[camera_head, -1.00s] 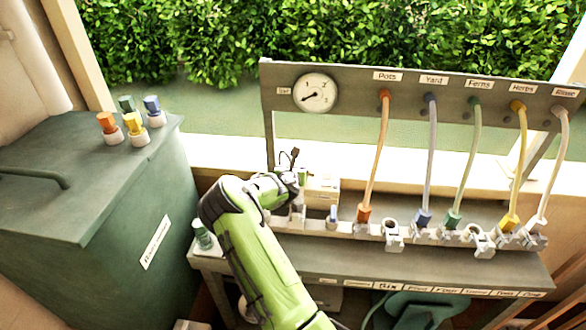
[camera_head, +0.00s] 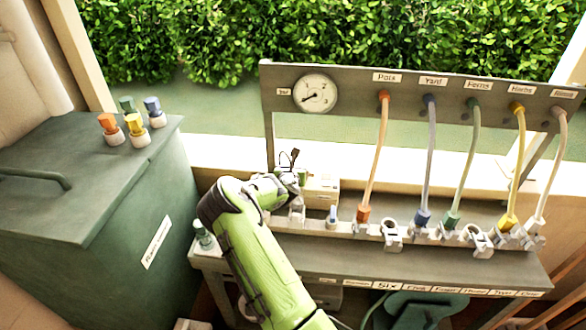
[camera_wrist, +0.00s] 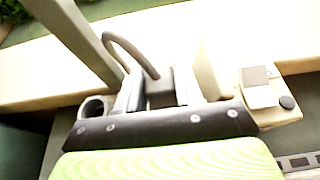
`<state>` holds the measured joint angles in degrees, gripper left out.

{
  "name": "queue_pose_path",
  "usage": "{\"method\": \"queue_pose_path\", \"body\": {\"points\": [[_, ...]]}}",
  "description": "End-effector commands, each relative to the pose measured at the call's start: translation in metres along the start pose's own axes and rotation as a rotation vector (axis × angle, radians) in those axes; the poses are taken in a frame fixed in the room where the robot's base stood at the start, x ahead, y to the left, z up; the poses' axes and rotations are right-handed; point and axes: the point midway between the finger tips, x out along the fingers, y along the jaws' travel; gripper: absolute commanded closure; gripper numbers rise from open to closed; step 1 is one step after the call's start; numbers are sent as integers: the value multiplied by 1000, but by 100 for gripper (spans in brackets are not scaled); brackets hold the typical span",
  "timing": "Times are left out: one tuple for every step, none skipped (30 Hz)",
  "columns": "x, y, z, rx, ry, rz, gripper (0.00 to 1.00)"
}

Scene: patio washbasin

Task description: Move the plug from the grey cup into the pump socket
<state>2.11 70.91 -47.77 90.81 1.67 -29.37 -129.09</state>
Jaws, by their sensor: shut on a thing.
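In the wrist view, my gripper (camera_wrist: 160,92) is shut on the dark grey plug (camera_wrist: 160,88). A grey cable arches up from the plug and off to the left. A round grey cup (camera_wrist: 94,107) stands left of the fingers, apart from the plug. The cream pump box (camera_wrist: 268,112) is to the right, with a grey switch plate and a dark knob. I cannot make out the socket opening. In the head view, my gripper (camera_head: 290,182) is at the back left of the bench, beside the cream box (camera_head: 322,187); my arm hides much there.
Several coloured hoses with connectors (camera_head: 364,212) run along the bench to the right. A gauge (camera_head: 315,93) is on the panel behind. A green cabinet (camera_head: 100,190) with coloured caps stands left. A grey post (camera_wrist: 75,40) rises close by the gripper.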

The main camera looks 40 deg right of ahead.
Motion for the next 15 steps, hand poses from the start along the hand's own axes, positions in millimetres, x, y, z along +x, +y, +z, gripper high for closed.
{"method": "queue_pose_path", "body": {"points": [[0, 0, 0, 0, 0, 0, 95], [0, 0, 0, 0, 0, 0, 95], [0, 0, -1, 0, 0, 0, 95], [0, 0, -1, 0, 0, 0, 95], [1, 0, -1, 0, 0, 0, 95], [1, 0, -2, -1, 0, 0, 95], [1, 0, -3, -1, 0, 0, 95], [1, 0, -3, -1, 0, 0, 95], [2, 0, -4, -1, 0, 0, 95], [2, 0, -5, -1, 0, 0, 95], [2, 0, -5, -1, 0, 0, 95], [3, 0, -6, -1, 0, 0, 95], [3, 0, -7, -1, 0, 0, 95], [3, 0, -7, -1, 0, 0, 95], [3, 0, -8, -1, 0, 0, 95]]}}
